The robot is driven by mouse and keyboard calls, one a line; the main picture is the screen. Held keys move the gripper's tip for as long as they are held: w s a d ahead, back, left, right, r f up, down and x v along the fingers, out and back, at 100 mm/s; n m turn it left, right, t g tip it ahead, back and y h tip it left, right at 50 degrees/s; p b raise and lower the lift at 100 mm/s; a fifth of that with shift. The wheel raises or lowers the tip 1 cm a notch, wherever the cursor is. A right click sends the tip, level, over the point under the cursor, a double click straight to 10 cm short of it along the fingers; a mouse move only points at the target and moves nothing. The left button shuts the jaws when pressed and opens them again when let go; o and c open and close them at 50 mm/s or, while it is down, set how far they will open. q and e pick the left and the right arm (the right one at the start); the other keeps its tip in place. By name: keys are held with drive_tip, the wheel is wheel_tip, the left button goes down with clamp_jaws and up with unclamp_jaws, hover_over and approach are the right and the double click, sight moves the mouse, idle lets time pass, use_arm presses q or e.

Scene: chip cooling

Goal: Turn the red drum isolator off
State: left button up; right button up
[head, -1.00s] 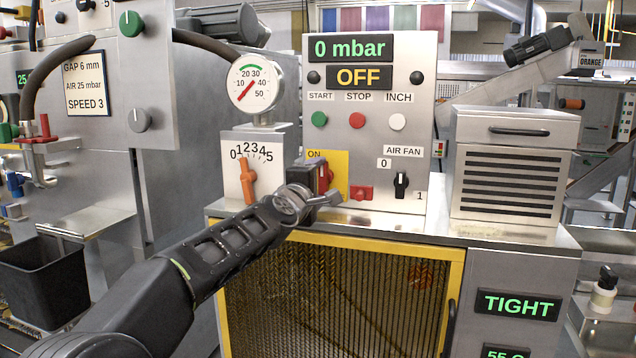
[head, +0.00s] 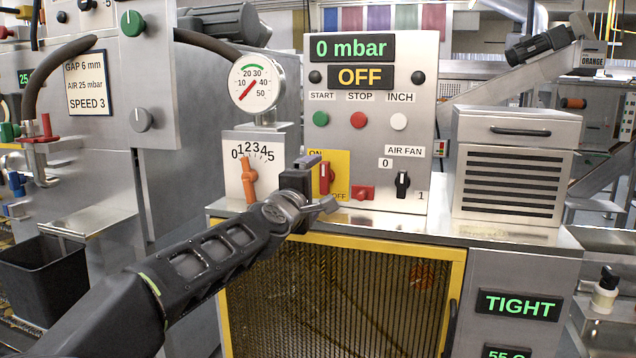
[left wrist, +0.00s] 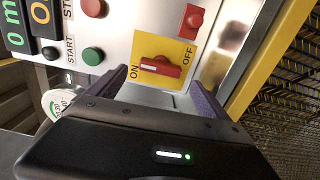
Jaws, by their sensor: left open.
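The red drum isolator handle (head: 324,178) is mounted on a yellow plate (head: 342,166) marked ON at the top and OFF at the lower right. The handle stands upright. In the left wrist view, which is turned sideways, the handle (left wrist: 165,66) has its white mark at the end by the ON label. My left gripper (head: 318,182) is open just in front of the plate, one finger above and one below the handle. In the left wrist view my left gripper (left wrist: 155,92) is empty, with the handle beyond the gap between its fingers. My right gripper is not in view.
Beside the isolator are an orange lever (head: 248,182), a small red switch (head: 363,193) and the black air fan knob (head: 402,184). START, STOP and INCH buttons sit above. A ledge and yellow-framed mesh guard (head: 340,300) lie below. A louvred box (head: 515,175) stands right.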

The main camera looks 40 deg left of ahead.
use_arm(q)
drive_tip(key=v, duration=0.4)
idle(0.5)
